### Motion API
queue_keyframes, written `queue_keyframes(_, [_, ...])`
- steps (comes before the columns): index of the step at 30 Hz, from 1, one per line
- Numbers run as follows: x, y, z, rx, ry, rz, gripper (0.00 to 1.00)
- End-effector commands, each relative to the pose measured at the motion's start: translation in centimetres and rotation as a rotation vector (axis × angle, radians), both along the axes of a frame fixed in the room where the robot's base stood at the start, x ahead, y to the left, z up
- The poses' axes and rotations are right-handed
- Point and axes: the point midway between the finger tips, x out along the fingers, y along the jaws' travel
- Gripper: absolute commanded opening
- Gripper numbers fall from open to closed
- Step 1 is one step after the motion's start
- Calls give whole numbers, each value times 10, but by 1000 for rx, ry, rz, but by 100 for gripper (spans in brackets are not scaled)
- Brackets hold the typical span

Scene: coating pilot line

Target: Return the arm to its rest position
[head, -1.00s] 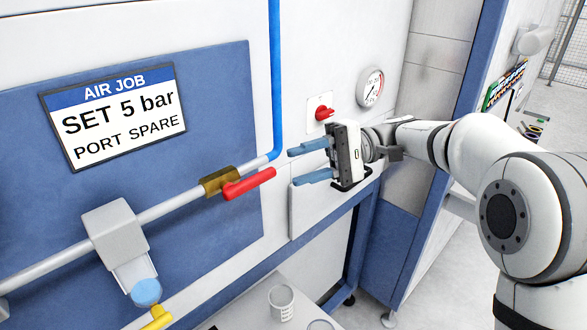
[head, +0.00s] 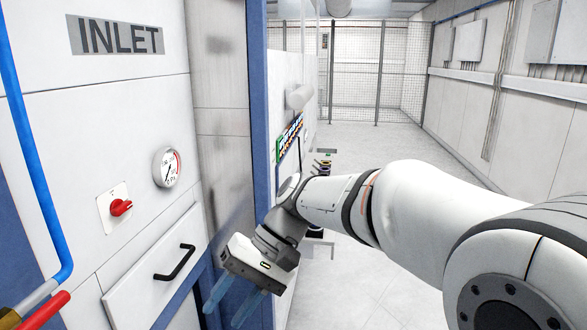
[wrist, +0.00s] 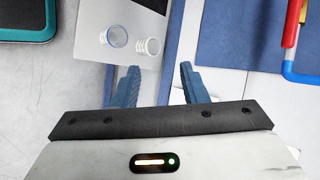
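My gripper (head: 230,310) is in the lower middle of the head view, its two blue fingers pointing down and to the left. In the wrist view my gripper (wrist: 158,82) has its fingers apart with nothing between them, so it is open and empty. My white arm reaches in from the right of the head view. In that view the gripper appears to the right of the drawer-like panel with a black handle (head: 174,262); I cannot tell the gap between them.
A gauge (head: 168,167) and red knob (head: 121,207) are on the white wall. A blue pipe (head: 30,130) runs down at left. Open floor (head: 375,150) lies at right.

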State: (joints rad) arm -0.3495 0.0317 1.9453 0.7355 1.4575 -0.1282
Motion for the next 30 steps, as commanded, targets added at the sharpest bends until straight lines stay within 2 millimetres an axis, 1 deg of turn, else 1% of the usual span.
queue_keyframes(1, [-4, -30, -8, -64, -61, -55, 39])
queue_keyframes(2, [-5, -46, -13, -104, -99, -84, 39])
queue_keyframes(3, [-8, -68, -21, -158, -149, -121, 39])
queue_keyframes(5, [-13, -101, -32, -238, -221, -172, 39])
queue_keyframes(6, [-17, -122, -39, -290, -270, -204, 39])
queue_keyframes(8, [-24, -152, -49, -365, -342, -248, 39])
queue_keyframes(9, [-29, -171, -55, -412, -388, -274, 39])
queue_keyframes(12, [-41, -210, -67, -515, -488, -320, 39])
queue_keyframes(15, [-50, -236, -75, -588, -559, -349, 39])
queue_keyframes(18, [-56, -251, -79, -630, -601, -360, 39])
queue_keyframes(20, [-57, -255, -80, -643, -614, -364, 39])
queue_keyframes(30, [-58, -256, -80, -646, -616, -364, 39])
